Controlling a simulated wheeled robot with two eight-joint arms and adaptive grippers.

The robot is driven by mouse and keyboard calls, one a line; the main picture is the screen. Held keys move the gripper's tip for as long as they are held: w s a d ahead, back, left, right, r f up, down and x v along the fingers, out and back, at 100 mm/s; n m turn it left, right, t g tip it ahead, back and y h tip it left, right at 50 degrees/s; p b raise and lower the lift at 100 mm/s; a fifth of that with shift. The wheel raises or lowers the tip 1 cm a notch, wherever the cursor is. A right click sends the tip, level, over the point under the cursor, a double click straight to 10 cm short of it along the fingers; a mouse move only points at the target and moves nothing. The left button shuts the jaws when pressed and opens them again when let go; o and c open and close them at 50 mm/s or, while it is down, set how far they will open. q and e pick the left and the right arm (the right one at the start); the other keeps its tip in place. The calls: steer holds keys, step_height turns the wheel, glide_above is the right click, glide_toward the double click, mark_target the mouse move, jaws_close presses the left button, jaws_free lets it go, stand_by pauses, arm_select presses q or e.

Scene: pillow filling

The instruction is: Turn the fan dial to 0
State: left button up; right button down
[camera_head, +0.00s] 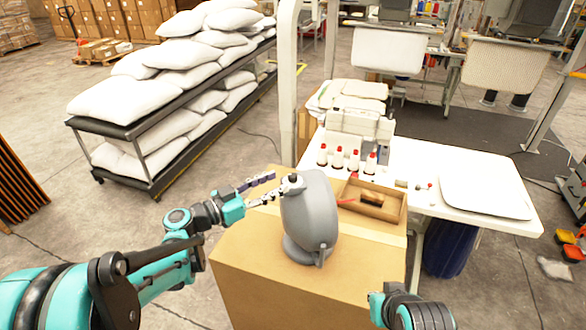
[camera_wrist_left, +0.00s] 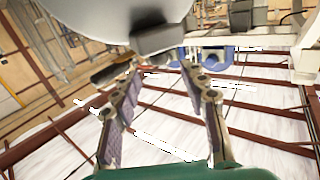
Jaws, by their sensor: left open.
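The grey fan (camera_head: 312,215) stands on a cardboard box, its rounded back towards me. My left gripper (camera_head: 284,181) reaches in from the left, with its fingers at the upper left side of the fan. In the left wrist view the fan (camera_wrist_left: 105,18) fills the top. A dark grey block (camera_wrist_left: 160,39) juts from it, possibly the dial; no numbers are readable. The open fingers of my left gripper (camera_wrist_left: 163,72) point at this block, one to each side, with nothing held between them. Contact cannot be told. My right arm shows at the bottom right; its gripper cannot be made out.
The cardboard box (camera_head: 295,285) bears the fan. Behind it, a white table (camera_head: 450,165) holds a wooden tray (camera_head: 397,213) and red-capped bottles (camera_head: 338,160). A rack with white pillows (camera_head: 140,95) stands at the left. Floor between rack and box is clear.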

mark_target(289, 177)
arm_select(q)
steer(key=x, duration=0.6)
steer(key=shift+w+d, duration=0.15)
steer(key=shift+d, duration=0.1)
steer(key=shift+c, duration=0.2)
jaws_close()
